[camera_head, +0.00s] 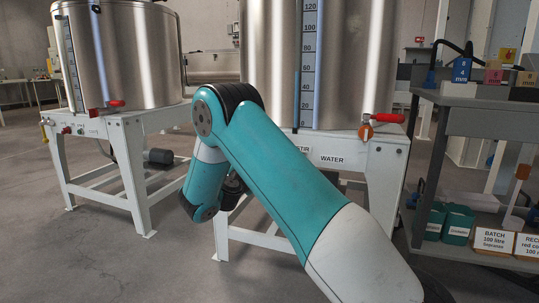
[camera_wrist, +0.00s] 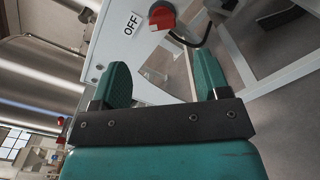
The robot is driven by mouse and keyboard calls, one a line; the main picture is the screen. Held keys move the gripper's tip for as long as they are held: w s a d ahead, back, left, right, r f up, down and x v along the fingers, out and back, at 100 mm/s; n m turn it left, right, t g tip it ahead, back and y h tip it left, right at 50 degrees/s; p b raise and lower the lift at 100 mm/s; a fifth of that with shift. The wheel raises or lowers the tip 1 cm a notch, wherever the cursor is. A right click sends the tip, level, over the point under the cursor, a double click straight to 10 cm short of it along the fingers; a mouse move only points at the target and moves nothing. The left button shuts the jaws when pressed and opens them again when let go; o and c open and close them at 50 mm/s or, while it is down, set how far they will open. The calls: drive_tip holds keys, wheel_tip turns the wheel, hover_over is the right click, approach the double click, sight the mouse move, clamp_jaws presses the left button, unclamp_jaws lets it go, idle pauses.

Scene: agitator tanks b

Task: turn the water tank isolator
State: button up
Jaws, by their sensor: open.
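A red rotary knob (camera_wrist: 162,15), which looks like the isolator, is at the top of the wrist view beside an OFF label (camera_wrist: 131,24) on a white panel. My gripper (camera_wrist: 162,74) is open, with its two teal fingers apart and nothing held between them. The knob lies beyond the fingertips and appears clear of them. In the head view, the steel water tank (camera_head: 352,60) stands on a white frame with a WATER label (camera_head: 332,160). My arm covers part of that frame, and neither my gripper nor the knob can be made out there.
A red-handled valve (camera_head: 384,118) sticks out below the water tank. A second steel tank (camera_head: 120,55) stands on its own white frame at left. A grey shelf unit (camera_head: 480,122) with bins and signs is close at right. Grey floor (camera_head: 110,265) is clear at front left.

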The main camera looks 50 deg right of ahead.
drive_tip(key=b+x, duration=0.3)
drive_tip(key=x, duration=0.9)
drive_tip(key=shift+w+d+f+b, duration=0.1)
drive_tip(key=shift+w+d+b, duration=0.05)
drive_tip(key=shift+d+b, duration=0.15)
drive_tip(key=shift+a, duration=0.1)
drive_tip(key=shift+c, duration=0.2)
drive_tip(key=c, duration=0.9)
